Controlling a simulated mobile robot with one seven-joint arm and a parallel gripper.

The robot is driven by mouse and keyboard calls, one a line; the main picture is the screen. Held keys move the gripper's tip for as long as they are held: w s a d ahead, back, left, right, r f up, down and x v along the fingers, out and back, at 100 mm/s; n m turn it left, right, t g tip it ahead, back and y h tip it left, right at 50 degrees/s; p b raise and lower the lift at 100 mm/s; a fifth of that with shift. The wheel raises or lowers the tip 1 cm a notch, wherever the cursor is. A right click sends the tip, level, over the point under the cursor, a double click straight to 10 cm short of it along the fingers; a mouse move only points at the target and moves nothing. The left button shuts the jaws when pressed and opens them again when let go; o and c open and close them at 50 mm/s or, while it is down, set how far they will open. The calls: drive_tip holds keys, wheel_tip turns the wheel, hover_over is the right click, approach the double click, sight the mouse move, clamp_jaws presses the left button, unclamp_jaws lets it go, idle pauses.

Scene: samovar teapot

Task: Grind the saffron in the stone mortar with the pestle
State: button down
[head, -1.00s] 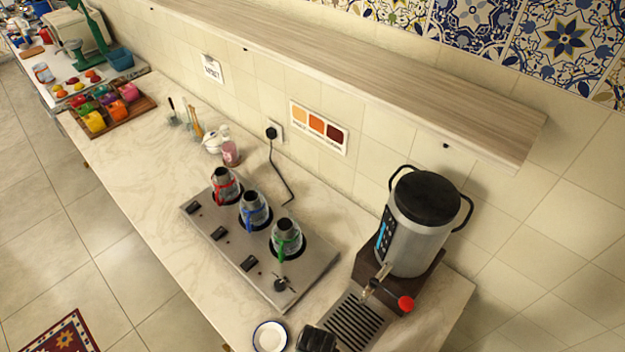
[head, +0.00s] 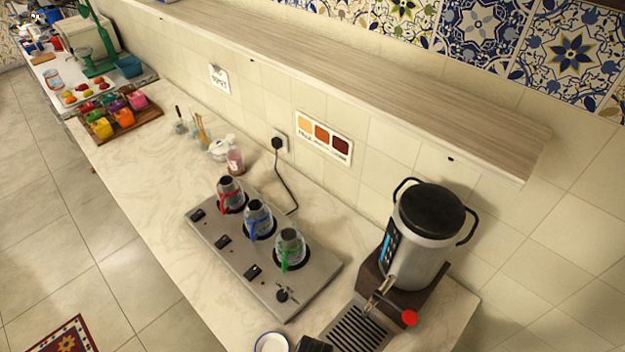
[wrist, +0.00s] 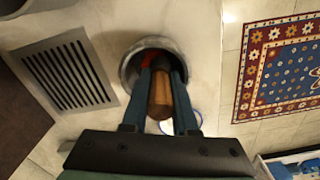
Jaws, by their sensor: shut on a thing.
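In the wrist view my gripper (wrist: 161,66) is shut on the brown pestle (wrist: 160,98), with one dark green finger on each side of it. The pestle's far end is inside the round grey stone mortar (wrist: 130,66). Red material, probably the saffron (wrist: 147,60), shows inside the mortar beside the pestle. The fingers and pestle hide much of the mortar's inside, so I cannot tell whether the pestle touches the bottom. The mortar and pestle do not show in the head view.
A slotted drip tray (head: 357,330) lies before the samovar (head: 424,235) with its red-handled tap. A white blue-rimmed dish (head: 272,343) is close by; it also shows beyond the fingers in the wrist view (wrist: 192,124). A burner plate (head: 225,255) holds three small pots.

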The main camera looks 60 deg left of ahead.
drive_tip(key=shift+w+d, duration=0.2)
drive_tip(key=shift+d, duration=0.4)
drive_tip(key=shift+w+a+b, duration=0.4)
drive_tip(key=shift+w+a, duration=0.2)
drive_tip(key=shift+a, duration=0.2)
drive_tip(key=shift+s+a+r+p, duration=0.1)
drive_tip(key=shift+s+p, duration=0.4)
drive_tip(key=shift+s, duration=0.45)
wheel_tip(320, 180, up, 3)
drive_tip(key=p, duration=0.3)
drive_tip(key=shift+w+r, duration=0.15)
drive_tip(key=shift+r, duration=0.05)
drive_tip(key=shift+w+d+r, duration=0.15)
drive_tip(key=shift+d+r, duration=0.05)
drive_tip(key=shift+r, duration=1.1)
drive_tip(key=shift+w+d+r, duration=0.15)
drive_tip(key=shift+r, duration=1.1)
drive_tip(key=shift+a, duration=0.1)
